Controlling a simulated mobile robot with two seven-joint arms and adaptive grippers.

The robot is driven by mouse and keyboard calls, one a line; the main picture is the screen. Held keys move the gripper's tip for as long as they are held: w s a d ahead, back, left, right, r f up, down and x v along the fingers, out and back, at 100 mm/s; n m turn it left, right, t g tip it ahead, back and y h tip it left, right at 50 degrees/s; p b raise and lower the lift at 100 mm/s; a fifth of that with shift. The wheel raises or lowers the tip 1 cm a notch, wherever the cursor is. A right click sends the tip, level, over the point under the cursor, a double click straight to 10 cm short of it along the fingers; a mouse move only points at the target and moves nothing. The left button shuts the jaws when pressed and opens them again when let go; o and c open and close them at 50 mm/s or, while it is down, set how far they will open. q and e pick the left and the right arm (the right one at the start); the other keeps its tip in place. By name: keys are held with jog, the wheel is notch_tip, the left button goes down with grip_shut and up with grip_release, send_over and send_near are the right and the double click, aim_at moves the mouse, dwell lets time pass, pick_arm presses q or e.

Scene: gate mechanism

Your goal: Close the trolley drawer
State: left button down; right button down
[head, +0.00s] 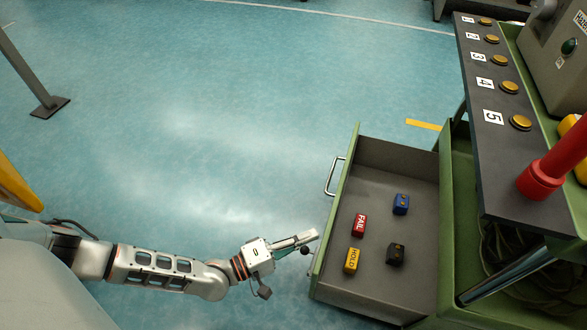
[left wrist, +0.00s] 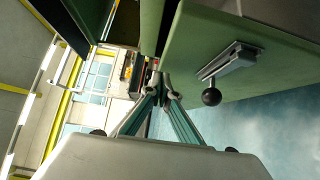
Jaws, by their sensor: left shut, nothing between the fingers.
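The trolley drawer (head: 400,172) is pulled out from the green trolley (head: 461,210), with its green front (head: 337,215) facing left and a metal bar handle (head: 331,177) on it. My left gripper (head: 313,236) is shut and empty, just left of the drawer front near its lower end in the head view; touching or not, I cannot tell. In the left wrist view my closed fingertips (left wrist: 161,84) point toward a green panel edge. A grey latch with a black ball knob (left wrist: 211,97) is on the green panel beside them. My right gripper is out of view.
In the drawer lie a red FAIL block (head: 359,224), a yellow HOLD block (head: 352,260), a blue block (head: 401,204) and a black block (head: 395,254). A button panel (head: 487,120) and red post (head: 552,165) stand at right. The floor at left is mostly clear.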

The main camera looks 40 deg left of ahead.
pick_arm(q)
jog(key=shift+d, duration=0.3)
